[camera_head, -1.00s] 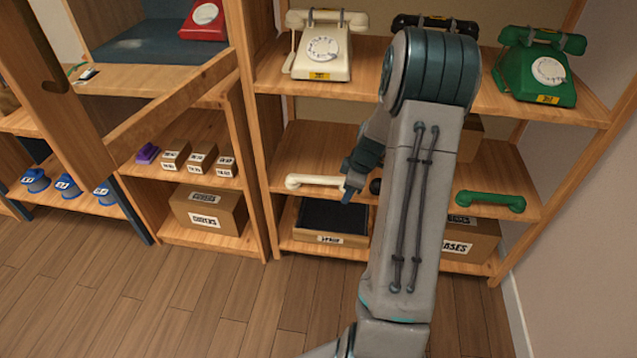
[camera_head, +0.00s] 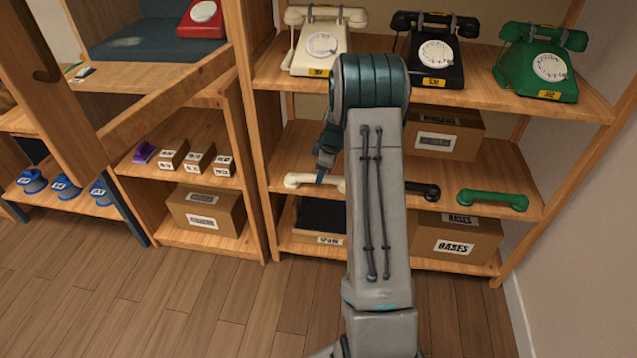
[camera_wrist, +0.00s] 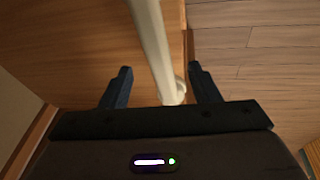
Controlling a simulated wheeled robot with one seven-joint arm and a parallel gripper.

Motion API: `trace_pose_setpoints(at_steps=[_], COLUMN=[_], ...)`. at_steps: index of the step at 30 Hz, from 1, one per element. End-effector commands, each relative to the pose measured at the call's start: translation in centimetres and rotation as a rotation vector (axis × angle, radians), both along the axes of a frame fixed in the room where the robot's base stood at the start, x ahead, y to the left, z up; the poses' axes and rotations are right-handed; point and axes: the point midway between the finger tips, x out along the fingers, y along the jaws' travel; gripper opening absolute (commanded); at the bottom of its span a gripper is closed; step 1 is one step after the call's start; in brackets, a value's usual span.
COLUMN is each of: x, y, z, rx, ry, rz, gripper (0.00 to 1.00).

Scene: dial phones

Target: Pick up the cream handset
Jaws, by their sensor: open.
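The cream handset (camera_head: 307,180) lies on the middle shelf of the right-hand rack, near its front edge, partly hidden by my arm at its right end. My gripper (camera_head: 321,178) is at the handset in the head view. In the wrist view the handset (camera_wrist: 157,45) runs down the picture between the two dark fingers of my open gripper (camera_wrist: 160,85). There is a gap on both sides of it. Its lower end passes near the gripper's palm. I cannot tell the height between fingers and handset.
A black handset (camera_head: 424,190) and a green handset (camera_head: 491,199) lie farther right on the same shelf. Cream (camera_head: 319,45), black (camera_head: 436,55) and green phones (camera_head: 540,65) stand on the shelf above. A box (camera_head: 441,140) stands behind my arm.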

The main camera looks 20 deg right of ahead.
Motion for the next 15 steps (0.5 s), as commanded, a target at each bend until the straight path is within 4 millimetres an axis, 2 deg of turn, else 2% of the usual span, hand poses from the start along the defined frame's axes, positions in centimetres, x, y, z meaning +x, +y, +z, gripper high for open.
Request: trace_pose_setpoints(at_steps=[5, 12, 15], x=[0.3, 1.2, 1.4], y=[0.1, 0.5, 0.6], z=[-0.9, -4.3, -4.9], rx=[0.000, 0.000, -0.001], ry=[0.002, 0.001, 0.001], rz=[-0.001, 0.001, 0.001], gripper=[0.56, 0.56, 0.56])
